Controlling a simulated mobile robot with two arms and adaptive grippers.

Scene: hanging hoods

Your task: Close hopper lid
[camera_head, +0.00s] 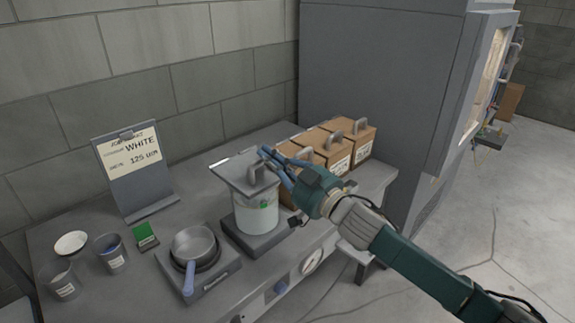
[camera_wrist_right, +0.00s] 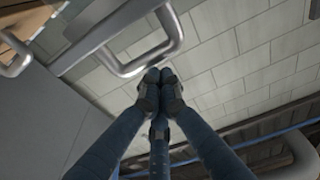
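The hopper (camera_head: 257,217) is a pale round container with a green mark, on a dark base near the table's front. Its grey square lid (camera_head: 232,168), with a loop handle (camera_head: 257,174), is over its top and looks tilted. I cannot tell whether it sits flush. My right gripper (camera_head: 266,153) is at the lid's far right side, just beyond the handle. In the right wrist view its fingertips (camera_wrist_right: 160,78) are together and empty, close below a metal loop handle (camera_wrist_right: 172,30); contact is unclear. My left gripper is not in view.
Several brown boxes with handles (camera_head: 362,137) stand right of the hopper, close to my right arm. A pan (camera_head: 194,243) on a scale, cups (camera_head: 111,254), a bowl (camera_head: 71,244) and a sign stand (camera_head: 133,170) are left. A large grey cabinet (camera_head: 375,75) stands behind right.

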